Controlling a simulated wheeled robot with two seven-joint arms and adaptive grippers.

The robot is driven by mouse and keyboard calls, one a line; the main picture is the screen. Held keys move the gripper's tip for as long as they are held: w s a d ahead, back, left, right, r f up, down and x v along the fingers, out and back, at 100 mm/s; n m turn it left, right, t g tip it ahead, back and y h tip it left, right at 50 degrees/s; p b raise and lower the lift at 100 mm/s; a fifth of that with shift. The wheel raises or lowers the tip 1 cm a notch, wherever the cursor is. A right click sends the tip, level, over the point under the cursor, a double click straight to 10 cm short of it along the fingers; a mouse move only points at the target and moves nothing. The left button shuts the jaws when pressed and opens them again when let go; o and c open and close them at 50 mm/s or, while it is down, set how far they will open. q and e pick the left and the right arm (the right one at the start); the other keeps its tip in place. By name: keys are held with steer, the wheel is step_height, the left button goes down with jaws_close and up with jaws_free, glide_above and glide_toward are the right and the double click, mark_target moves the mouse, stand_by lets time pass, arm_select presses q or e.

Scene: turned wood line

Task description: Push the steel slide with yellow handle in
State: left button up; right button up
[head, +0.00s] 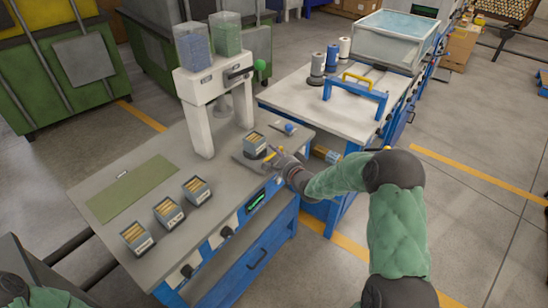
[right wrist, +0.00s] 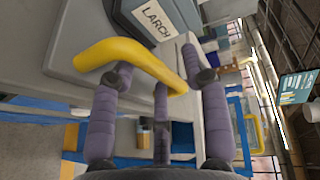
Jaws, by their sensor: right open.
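The yellow handle (head: 269,156) is at the right end of the grey steel slide (head: 243,162), near the bench's right edge. A small dark box (head: 255,144) of light sticks stands above the slide; its label reads LARCH in the right wrist view (right wrist: 160,18). The curved yellow handle (right wrist: 130,52) crosses in front of my right gripper's purple-grey fingers in the right wrist view. My right gripper (head: 283,164) is open beside the handle; I cannot tell whether it touches. My left gripper is not in view; only a green arm part shows at the bottom left.
A white dispenser stand (head: 194,105) with two clear hoppers rises behind the slide. Several labelled boxes (head: 168,213) stand along the bench front beside a green mat (head: 132,186). A blue frame with a yellow bar (head: 356,82) stands on the neighbouring bench (head: 300,98).

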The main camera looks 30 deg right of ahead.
steer(key=shift+w, duration=0.25)
jaws_close()
steer(key=shift+a, duration=0.1)
